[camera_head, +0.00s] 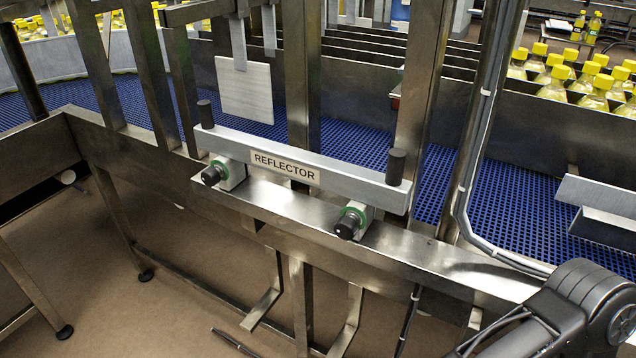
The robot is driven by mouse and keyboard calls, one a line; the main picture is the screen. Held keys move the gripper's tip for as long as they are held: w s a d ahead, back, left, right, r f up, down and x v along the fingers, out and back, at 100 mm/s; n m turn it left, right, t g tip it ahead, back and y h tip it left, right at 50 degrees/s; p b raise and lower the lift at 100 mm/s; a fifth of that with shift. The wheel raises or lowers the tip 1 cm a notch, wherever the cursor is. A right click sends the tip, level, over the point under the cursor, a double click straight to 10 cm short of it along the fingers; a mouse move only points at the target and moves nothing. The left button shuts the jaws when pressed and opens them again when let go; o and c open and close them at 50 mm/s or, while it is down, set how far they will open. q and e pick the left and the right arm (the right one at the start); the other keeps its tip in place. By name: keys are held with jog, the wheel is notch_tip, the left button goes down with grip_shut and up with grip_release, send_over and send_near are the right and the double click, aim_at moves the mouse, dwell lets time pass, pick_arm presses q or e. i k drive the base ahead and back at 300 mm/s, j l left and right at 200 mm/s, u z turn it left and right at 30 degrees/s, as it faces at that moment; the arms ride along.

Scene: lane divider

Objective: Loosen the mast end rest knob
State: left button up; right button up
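Two black knobs with green rings stick out from the front of silver blocks below the reflector bar (225,143). The left knob (212,175) is under the bar's left part, and the right knob (348,224) is under its right part. No label shows which one is the mast end rest knob; the right one is nearer the upright steel posts at the right. Nothing touches either knob. My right arm shows as a dark link at the lower right, apart from the knobs. Neither gripper is in view.
A steel rail (440,267) runs below the bar. Black caps stand at the bar's left end (205,113) and right end (396,166). A steel post (425,95) and grey cable (462,205) stand right. A blue conveyor (355,150) lies behind. Space in front is open.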

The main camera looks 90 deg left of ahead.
aim_at(347, 228)
jog(key=u, duration=0.5)
jog(key=k+j+u, duration=0.1)
jog(key=u, duration=0.35)
jog(key=j+u, duration=0.1)
jog(key=u, duration=0.9)
jog(key=j+u, duration=0.15)
jog(key=u, duration=0.3)
jog(key=j+u, duration=0.1)
jog(key=u, duration=0.4)
jog(key=j+z, duration=0.1)
jog(key=j, duration=0.4)
jog(key=k+j+z, duration=0.1)
jog(key=j, duration=0.4)
jog(key=k+j, duration=0.15)
jog(key=j, duration=0.3)
jog(key=k+j+z, duration=0.15)
jog(key=j, duration=0.35)
